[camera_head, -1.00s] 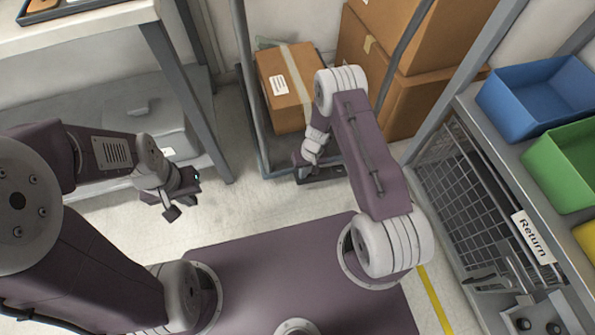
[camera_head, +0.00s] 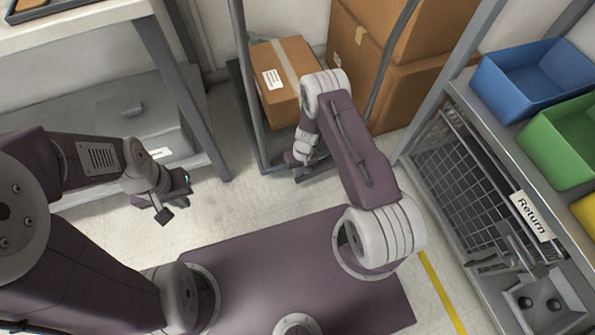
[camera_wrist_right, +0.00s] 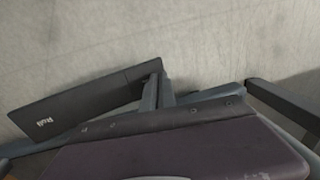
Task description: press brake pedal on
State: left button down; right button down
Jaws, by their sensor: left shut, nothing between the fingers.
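The trolley (camera_head: 264,148) stands ahead with a taped cardboard box on its deck. My right gripper (camera_head: 296,163) is low at the trolley's near end, pointing down; its fingers are too small and partly hidden to judge. In the right wrist view, a dark flat plate with pale lettering (camera_wrist_right: 85,100) lies left of a blue-grey bar (camera_wrist_right: 165,92), and a dark bar (camera_wrist_right: 283,103) reaches in from the right. I cannot tell surely which part is the brake pedal. My left gripper (camera_head: 165,214) is shut and empty, over the floor at left.
The cardboard box (camera_head: 283,80) sits on the trolley, with larger boxes (camera_head: 395,85) behind it. A grey bench (camera_head: 85,35) is at left. At right, a shelf holds blue (camera_head: 535,75) and green bins (camera_head: 565,145) above a wire basket. Floor between is clear.

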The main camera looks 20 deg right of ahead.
jog(key=shift+f, duration=0.15)
jog(key=a+r+p, duration=0.3)
jog(key=r+p, duration=0.6)
jog(key=r, duration=0.4)
jog(key=shift+a+r, duration=0.35)
jog(key=shift+a, duration=0.05)
